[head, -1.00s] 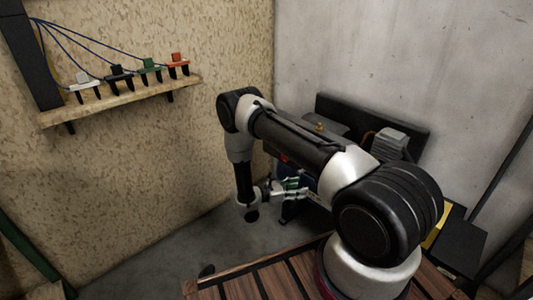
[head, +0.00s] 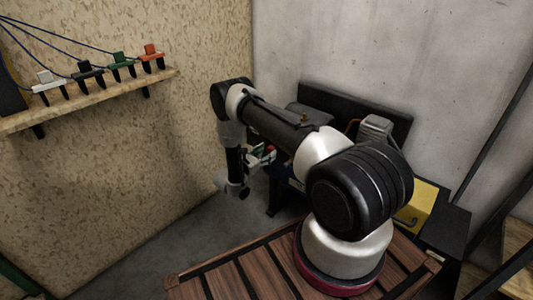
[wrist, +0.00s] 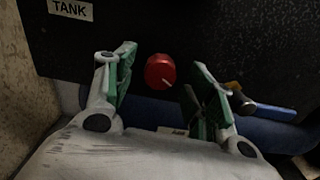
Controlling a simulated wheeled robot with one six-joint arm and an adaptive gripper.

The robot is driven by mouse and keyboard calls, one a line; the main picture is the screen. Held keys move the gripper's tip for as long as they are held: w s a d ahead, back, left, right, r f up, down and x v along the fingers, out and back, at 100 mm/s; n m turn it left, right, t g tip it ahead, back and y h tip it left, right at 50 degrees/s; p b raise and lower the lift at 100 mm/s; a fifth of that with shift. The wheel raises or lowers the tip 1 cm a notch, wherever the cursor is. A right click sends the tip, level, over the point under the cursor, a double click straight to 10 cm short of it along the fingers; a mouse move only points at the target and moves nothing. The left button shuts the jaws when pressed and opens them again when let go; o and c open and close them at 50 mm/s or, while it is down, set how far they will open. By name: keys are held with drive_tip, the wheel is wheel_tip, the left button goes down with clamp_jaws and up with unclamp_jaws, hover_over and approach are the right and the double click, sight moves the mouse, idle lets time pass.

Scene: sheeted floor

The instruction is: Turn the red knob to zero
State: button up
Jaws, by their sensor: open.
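The red knob (wrist: 160,72) shows in the wrist view on a dark panel (wrist: 190,28), with a pale pointer line toward its lower right. My gripper (wrist: 165,85) is open, its green-padded fingers to the left and right of the knob in the picture. I see no finger touching the knob, and I cannot tell the depth between them.
A "TANK" label (wrist: 70,9) sits on the panel. A blue-handled tool (wrist: 265,110) lies right of my fingers. A wooden shelf (head: 90,100) with several coloured clamps is on the left wall. A yellow box (head: 418,205) stands at right. Grey floor is open at left.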

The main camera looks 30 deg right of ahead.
drive_tip(key=shift+w+d, duration=0.1)
drive_tip(key=shift+d, duration=0.25)
drive_tip(key=c, duration=1)
